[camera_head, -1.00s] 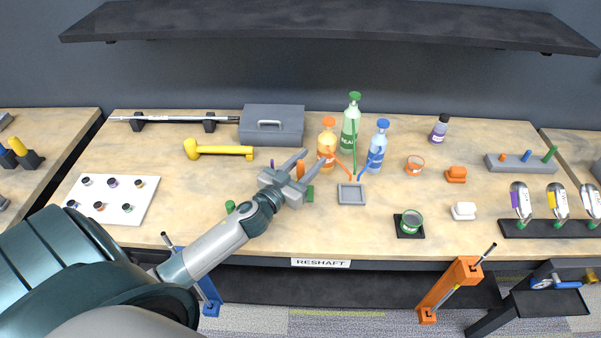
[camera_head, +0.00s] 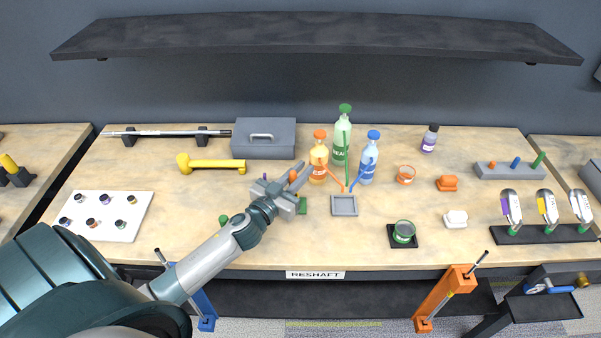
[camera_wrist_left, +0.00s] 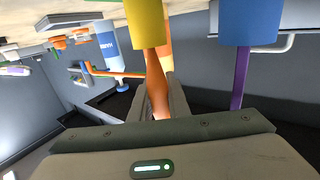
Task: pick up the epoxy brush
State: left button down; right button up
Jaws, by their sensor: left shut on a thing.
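My left gripper (camera_head: 293,183) is over the middle-left of the workbench, in front of the orange bottle. It is shut on a slim orange handle (camera_wrist_left: 157,90), which looks like the epoxy brush. The handle stands between the two fingers in the left wrist view, with a yellow cylinder (camera_wrist_left: 145,22) at its far end. The orange tip (camera_head: 293,175) shows between the fingers in the head view. The handle's lower part is hidden there by the gripper. My right gripper is not in view.
A blue cylinder (camera_wrist_left: 248,20) with a purple rod is close beside the gripper. Orange (camera_head: 319,160), green (camera_head: 341,140) and blue (camera_head: 366,165) bottles stand just right. A grey tray (camera_head: 344,206) is right front.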

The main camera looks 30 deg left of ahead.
pick_arm(q)
jog(key=s+d+r+p, duration=0.7)
jog(key=d+r, duration=0.2)
jog(key=r, duration=0.1)
jog(key=shift+d+r, duration=0.15)
dwell(0.7)
dwell(0.7)
